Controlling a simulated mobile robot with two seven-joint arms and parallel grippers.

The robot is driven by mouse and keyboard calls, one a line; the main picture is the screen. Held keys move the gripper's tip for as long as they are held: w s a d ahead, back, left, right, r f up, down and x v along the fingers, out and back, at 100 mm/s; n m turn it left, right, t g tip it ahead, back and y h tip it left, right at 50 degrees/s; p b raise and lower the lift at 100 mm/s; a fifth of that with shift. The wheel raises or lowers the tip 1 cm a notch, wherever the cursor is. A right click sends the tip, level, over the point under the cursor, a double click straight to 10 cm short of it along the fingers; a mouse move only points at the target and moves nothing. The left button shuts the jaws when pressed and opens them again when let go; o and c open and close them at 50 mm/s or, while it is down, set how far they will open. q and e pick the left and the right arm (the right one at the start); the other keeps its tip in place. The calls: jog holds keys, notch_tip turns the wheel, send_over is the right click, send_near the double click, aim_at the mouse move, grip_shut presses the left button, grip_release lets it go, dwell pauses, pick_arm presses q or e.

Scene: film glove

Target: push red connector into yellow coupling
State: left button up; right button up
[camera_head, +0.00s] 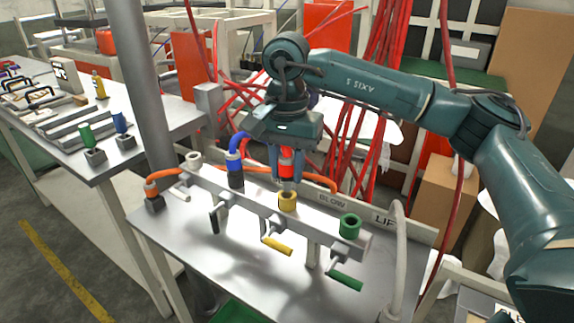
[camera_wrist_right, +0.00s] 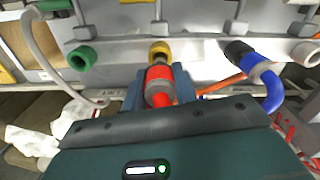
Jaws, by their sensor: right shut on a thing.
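The red connector (camera_head: 287,162) is held upright between the fingers of my right gripper (camera_head: 288,172), with its grey tip pointing down. It also shows in the right wrist view (camera_wrist_right: 158,84). The yellow coupling (camera_head: 287,201) stands on the grey rail directly below the tip, and its rim shows in the right wrist view (camera_wrist_right: 159,47). The tip lines up closely with the coupling's mouth; I cannot tell whether it has entered it. My right gripper is shut on the connector. My left gripper is in neither view.
On the rail (camera_head: 325,238), a blue connector (camera_head: 235,165) sits left of the yellow coupling, and an open green coupling (camera_head: 350,226) stands right. A white coupling (camera_head: 194,160) is at the far left. Lever handles hang in front. An orange hose (camera_head: 262,172) runs behind the rail.

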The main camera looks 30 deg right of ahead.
aim_at(287, 180)
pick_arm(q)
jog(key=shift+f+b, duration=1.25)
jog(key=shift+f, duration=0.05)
pick_arm(e)
jog(key=shift+f, duration=1.7)
jog(key=o, duration=1)
jog(key=shift+o, duration=0.2)
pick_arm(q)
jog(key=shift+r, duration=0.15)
pick_arm(e)
jog(key=shift+r, duration=0.15)
notch_tip(287, 180, up, 12)
jog(key=shift+r+p, duration=0.1)
jog(key=shift+p, duration=0.65)
jog(key=shift+r, duration=0.35)
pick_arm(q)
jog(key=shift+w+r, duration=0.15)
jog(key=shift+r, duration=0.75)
